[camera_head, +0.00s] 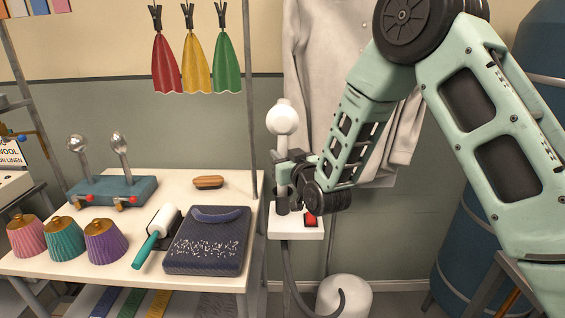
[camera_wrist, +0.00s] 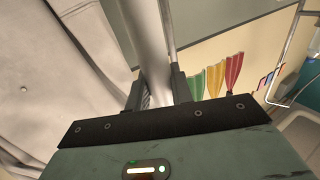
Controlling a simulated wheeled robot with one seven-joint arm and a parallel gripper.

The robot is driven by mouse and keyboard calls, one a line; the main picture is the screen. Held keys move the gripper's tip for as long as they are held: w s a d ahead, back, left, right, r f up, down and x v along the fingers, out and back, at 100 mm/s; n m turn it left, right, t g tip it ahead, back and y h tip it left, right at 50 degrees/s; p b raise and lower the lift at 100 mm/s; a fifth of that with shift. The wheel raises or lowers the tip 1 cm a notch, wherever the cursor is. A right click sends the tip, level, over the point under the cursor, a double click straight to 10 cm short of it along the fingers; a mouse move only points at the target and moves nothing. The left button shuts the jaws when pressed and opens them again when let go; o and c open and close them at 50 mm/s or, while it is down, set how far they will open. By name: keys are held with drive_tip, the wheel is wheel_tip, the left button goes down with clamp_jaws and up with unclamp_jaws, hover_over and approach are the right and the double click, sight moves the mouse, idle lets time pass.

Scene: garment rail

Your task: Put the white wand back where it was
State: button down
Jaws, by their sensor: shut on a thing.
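The white wand (camera_head: 283,118) stands upright in the head view, its round white head at the top. My gripper (camera_head: 288,172) is shut around its shaft below the head. In the wrist view the pale shaft (camera_wrist: 150,45) runs up between the two dark fingers of my gripper (camera_wrist: 158,88). A small white shelf (camera_head: 283,232) with a red switch (camera_head: 311,220) lies directly below the wand. A dark upright piece shows between gripper and shelf; I cannot tell whether the wand's lower end is seated there or apart from it.
A white coat (camera_head: 313,70) hangs close behind the wand and my arm. The table (camera_head: 185,180) at left holds a lint roller (camera_head: 158,232), a folded dark garment (camera_head: 208,242) and a brush (camera_head: 208,182). A grey hose (camera_head: 294,275) hangs below the shelf near a white tank (camera_head: 345,298).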

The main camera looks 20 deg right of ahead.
drive_tip(key=shift+f, duration=1.25)
drive_tip(key=c, duration=1.2)
unclamp_jaws()
drive_tip(key=shift+c, duration=0.2)
